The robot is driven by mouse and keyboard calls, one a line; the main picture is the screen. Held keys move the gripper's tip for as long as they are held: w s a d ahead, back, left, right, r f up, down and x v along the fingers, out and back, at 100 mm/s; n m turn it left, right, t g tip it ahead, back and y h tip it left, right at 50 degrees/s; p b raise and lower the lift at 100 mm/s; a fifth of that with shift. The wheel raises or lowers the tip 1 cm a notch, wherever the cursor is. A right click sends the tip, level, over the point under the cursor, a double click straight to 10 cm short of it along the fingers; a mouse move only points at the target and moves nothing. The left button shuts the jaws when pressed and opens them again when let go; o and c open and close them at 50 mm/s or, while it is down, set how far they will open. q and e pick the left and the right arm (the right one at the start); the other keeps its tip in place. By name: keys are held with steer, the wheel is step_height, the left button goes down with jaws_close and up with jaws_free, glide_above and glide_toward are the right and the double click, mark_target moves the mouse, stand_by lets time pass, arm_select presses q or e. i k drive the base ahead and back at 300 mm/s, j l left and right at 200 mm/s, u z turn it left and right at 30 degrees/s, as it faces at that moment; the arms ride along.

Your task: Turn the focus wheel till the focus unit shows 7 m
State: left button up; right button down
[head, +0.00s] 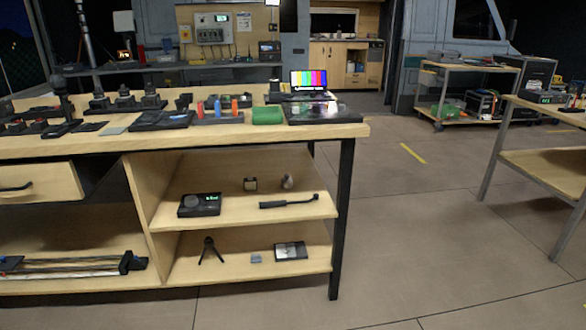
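A flat black unit (208,210) with a small lit green display (212,197) lies on the upper shelf under the workbench, left of the shelf's middle. It looks like the focus unit. A round dark grey knob (192,201) on its left part looks like the focus wheel. The green reading is too small to make out. Neither of my grippers is in view, and nothing touches the unit.
The workbench top (345,132) overhangs the shelf (300,212), and a dark leg (342,215) stands at its right corner. A black handled tool (288,202) lies right of the unit. A small tripod (209,250) stands below. The floor (420,240) to the right is clear.

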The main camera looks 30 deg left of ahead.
mark_target(192, 200)
steer(key=u, duration=1.45)
